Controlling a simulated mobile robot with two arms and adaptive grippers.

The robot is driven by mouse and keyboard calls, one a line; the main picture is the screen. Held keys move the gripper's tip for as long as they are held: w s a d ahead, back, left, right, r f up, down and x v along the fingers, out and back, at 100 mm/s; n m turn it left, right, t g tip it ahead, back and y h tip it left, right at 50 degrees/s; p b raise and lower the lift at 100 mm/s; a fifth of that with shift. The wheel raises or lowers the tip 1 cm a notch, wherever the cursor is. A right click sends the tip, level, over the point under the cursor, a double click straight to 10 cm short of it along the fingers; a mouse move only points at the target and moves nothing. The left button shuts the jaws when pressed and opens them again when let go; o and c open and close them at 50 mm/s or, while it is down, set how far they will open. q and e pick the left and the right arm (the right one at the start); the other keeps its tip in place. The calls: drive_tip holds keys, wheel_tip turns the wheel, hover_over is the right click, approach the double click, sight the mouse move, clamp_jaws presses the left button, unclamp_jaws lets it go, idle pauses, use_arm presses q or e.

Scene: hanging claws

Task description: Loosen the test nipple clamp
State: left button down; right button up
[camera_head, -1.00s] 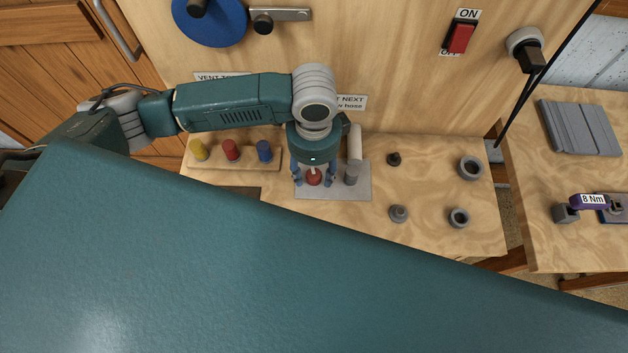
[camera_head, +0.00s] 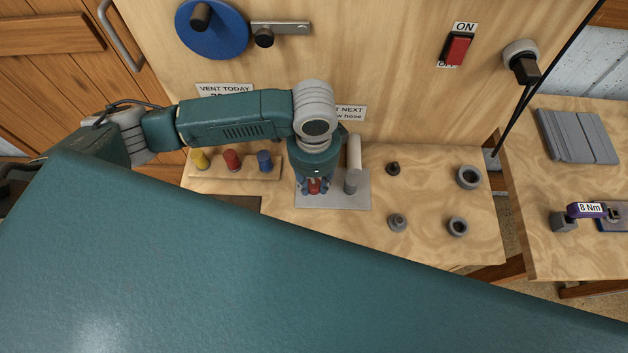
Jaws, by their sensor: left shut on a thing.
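A grey plate (camera_head: 354,200) lies on the wooden bench below the sign. A red knob (camera_head: 315,187) stands on the plate. I take it for the part of the test nipple clamp that turns, but cannot be sure. My left gripper (camera_head: 315,188) points down over it and is shut on the red knob, with a finger on either side. The knob's top is hidden by the gripper. A grey upright cylinder (camera_head: 351,183) stands on the plate just right of the gripper, with a pale tube (camera_head: 354,152) behind it. My right gripper is not in view.
A wooden rack (camera_head: 219,173) with yellow, red and blue pegs stands left of the plate. Several loose dark grey fittings, including a ring (camera_head: 457,227), lie on the right. A red switch (camera_head: 458,47) is on the back panel. A torque tool (camera_head: 586,210) labelled 8 Nm is on the side bench.

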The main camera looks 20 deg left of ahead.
use_arm(q)
drive_tip(key=n+p, duration=0.8)
drive_tip(key=p, duration=0.1)
drive_tip(key=shift+s+r+n, duration=0.15)
drive_tip(key=shift+r+n, duration=0.05)
drive_tip(key=shift+n, duration=0.2)
drive_tip(key=shift+f+n, duration=0.3)
drive_tip(key=shift+n, duration=0.6)
drive_tip(key=n, duration=0.4)
drive_tip(key=shift+d, duration=0.1)
drive_tip(key=n, duration=0.4)
drive_tip(key=shift+n, duration=0.3)
drive_tip(key=n, duration=0.3)
drive_tip(key=shift+n, duration=0.3)
